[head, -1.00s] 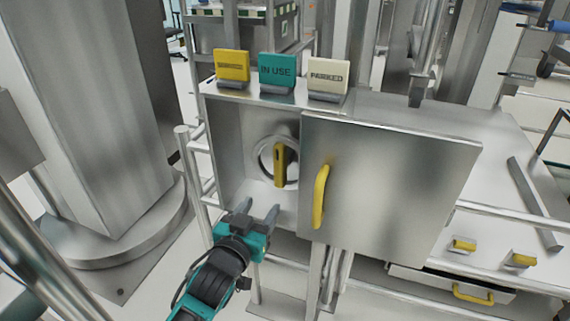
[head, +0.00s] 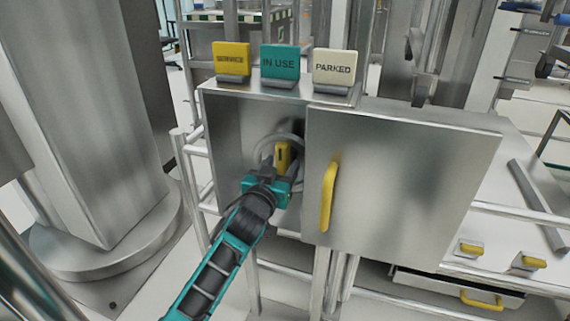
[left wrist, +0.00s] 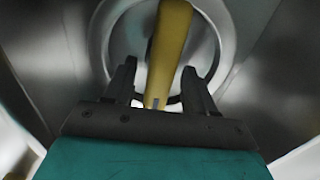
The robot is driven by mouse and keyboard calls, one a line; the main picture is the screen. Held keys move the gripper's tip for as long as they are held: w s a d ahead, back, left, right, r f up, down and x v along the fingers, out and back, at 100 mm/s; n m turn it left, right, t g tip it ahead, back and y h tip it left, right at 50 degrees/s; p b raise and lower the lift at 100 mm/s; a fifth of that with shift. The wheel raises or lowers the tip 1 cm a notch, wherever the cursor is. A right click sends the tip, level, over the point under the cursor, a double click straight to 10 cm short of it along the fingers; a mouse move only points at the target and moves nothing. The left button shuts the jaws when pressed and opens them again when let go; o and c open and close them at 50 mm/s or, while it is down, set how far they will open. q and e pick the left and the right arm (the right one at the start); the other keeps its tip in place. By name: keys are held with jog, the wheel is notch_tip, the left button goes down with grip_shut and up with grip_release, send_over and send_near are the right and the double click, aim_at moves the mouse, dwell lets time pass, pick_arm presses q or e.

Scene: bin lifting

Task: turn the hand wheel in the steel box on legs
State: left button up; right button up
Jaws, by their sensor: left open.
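The steel box (head: 230,125) on legs has its left side open, and its door (head: 405,185) with a yellow handle (head: 328,196) covers the right. Inside is the hand wheel (head: 297,143), a pale ring with an upright yellow bar grip (head: 283,154). My left gripper (head: 275,163) reaches into the opening, fingers toward the wheel. In the left wrist view the open fingers (left wrist: 157,85) stand on either side of the yellow bar (left wrist: 168,45), with gaps visible on both sides. The wheel's ring (left wrist: 225,45) is behind them. My gripper hides the wheel's lower part. My right gripper is not seen.
Yellow, teal "IN USE" and white "PARKED" signs (head: 334,66) stand on top of the box. A rail post (head: 188,180) and a large steel column (head: 85,120) are to the left. A drawer (head: 455,290) with a yellow handle is at lower right.

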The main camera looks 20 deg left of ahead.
pick_arm(q)
jog(key=shift+w+b, duration=0.35)
jog(key=shift+w, duration=1.3)
jog(key=shift+c, duration=0.3)
grip_shut()
